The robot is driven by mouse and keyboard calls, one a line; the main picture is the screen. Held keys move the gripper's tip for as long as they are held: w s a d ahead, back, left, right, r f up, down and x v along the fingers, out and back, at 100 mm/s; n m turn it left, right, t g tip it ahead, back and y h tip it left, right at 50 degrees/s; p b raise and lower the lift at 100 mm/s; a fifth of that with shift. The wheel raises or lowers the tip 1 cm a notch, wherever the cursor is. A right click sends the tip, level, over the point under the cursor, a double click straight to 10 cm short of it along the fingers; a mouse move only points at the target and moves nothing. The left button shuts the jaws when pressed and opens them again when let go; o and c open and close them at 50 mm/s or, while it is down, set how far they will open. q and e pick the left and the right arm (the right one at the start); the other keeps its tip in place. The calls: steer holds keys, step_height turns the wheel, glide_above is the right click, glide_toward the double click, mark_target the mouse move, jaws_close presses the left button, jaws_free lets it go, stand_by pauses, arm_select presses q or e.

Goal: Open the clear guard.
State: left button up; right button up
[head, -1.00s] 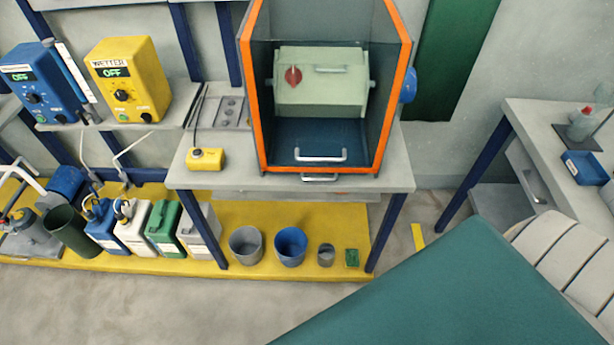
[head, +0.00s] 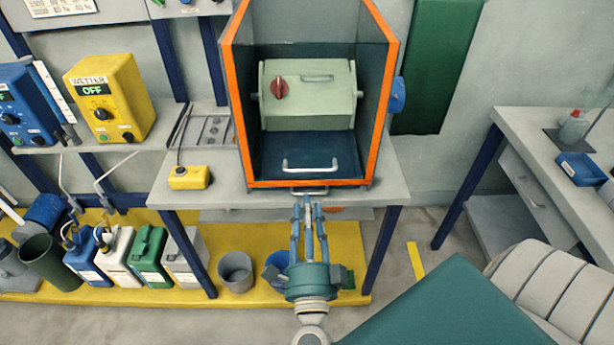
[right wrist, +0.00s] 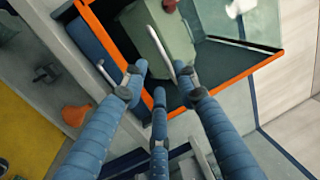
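The orange-edged box (head: 239,150) stands on the grey table. Its clear guard is hard to make out; I cannot tell its pane from the open front. A pale bar handle (head: 310,166) shows low at the front, and a second, smaller handle (head: 309,191) sits just below the orange bottom edge. My right gripper (head: 308,206) points up at the table's front edge, close below the lower handle; contact is unclear. In the right wrist view its three blue fingers (right wrist: 158,82) are spread, with the orange edge behind them. My left gripper is not in view.
Inside the box is a pale green barrel (head: 300,110) with a red knob. A yellow button box (head: 190,177) sits on the table (head: 385,185) at left. Canisters and buckets stand on the yellow platform below. A side table (head: 510,150) is at right.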

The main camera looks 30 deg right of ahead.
mark_target(307, 172)
steer(key=p+x, duration=0.2)
steer(key=x, duration=0.9)
steer(key=shift+s+d, duration=0.15)
steer(key=shift+c, duration=0.2)
jaws_close()
